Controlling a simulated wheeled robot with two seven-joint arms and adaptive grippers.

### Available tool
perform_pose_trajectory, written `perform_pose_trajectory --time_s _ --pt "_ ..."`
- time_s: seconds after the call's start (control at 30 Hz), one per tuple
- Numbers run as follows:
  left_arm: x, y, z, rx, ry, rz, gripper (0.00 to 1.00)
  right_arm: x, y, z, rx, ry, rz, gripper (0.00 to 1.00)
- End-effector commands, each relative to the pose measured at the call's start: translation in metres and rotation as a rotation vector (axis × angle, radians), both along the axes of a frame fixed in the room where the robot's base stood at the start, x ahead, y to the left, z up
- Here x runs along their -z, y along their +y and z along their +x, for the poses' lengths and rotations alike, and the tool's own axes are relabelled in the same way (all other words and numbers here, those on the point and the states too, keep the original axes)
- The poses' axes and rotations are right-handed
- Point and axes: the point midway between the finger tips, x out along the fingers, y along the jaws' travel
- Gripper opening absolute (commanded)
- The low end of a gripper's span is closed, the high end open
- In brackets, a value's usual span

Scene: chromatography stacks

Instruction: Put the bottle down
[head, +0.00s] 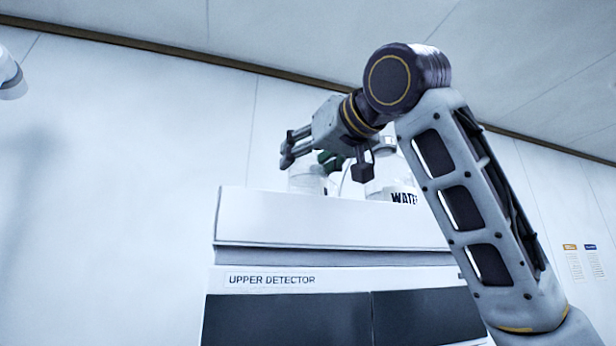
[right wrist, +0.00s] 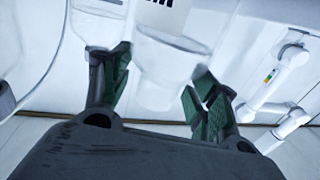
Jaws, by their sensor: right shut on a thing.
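My right gripper (head: 306,158) reaches in from the right, just above the white top of the upper detector unit (head: 330,222). It is shut on a clear bottle (head: 308,182), whose lower part is at or just behind the unit's top edge. I cannot tell whether its base touches the top. In the right wrist view, the green-padded fingers of the right gripper (right wrist: 160,95) stand on either side of the bottle's pale neck (right wrist: 158,88). Part of a label with dark letters shows on its body. My left gripper is not in view.
A second bottle, labelled WATER (head: 403,198), stands on the unit to the right, partly behind my arm. In the right wrist view another clear bottle (right wrist: 95,28) is close beside the left finger. Jointed white arm-like parts (right wrist: 275,95) show at the right.

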Motion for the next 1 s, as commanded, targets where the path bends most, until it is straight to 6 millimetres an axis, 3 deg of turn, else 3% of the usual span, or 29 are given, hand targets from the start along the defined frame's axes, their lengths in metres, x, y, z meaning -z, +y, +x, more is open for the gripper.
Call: perform_pose_trajectory --time_s 0.43,1.0 --pt "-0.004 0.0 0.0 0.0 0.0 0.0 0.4 0.033 0.0 0.0 0.0 -0.001 0.0 0.03" --pt "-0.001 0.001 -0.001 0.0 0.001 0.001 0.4 0.04 0.0 -0.001 0.0 -0.002 0.001 0.03"
